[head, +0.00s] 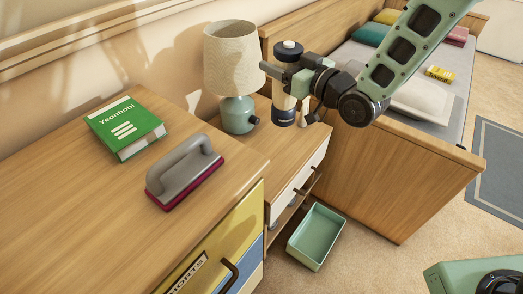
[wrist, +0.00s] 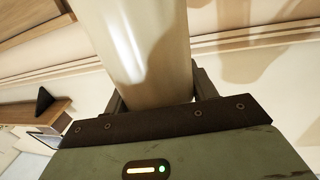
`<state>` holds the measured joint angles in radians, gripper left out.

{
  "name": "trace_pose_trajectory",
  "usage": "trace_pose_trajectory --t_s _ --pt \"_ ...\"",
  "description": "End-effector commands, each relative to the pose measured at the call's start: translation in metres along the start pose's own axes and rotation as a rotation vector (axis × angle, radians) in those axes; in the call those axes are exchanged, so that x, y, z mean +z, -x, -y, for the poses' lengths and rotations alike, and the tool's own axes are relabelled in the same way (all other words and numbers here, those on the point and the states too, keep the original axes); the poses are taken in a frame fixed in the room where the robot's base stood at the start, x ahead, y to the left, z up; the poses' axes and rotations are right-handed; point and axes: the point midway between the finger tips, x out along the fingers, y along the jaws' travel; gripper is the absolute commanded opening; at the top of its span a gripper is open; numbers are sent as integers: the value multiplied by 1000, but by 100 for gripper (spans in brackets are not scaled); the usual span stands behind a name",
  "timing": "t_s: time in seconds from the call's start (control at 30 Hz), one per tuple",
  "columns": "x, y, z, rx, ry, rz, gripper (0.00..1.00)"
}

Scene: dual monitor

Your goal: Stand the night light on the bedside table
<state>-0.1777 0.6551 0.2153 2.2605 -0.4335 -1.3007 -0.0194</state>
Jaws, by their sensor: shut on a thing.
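A wooden dresser (head: 60,185) in front holds a green book (head: 125,128) and a grey brush-like tool (head: 185,175). A bed (head: 345,180) adjoins on the right. A green bin (head: 316,238) sits on the floor. The front of the bedside table top is clear.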

Motion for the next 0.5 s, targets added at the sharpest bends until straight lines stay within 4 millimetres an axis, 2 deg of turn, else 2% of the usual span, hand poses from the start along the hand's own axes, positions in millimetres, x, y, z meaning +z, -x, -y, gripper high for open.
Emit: trace_pose_trajectory --t_s 0.03,0.1,0.3,0.5 --pt "29 -5 12 5 -2 -1 9" --pt "45 -10 23 20 -1 -1 9" --pt "72 -17 44 50 0 -3 9" --pt "95 -18 49 60 -2 1 9"
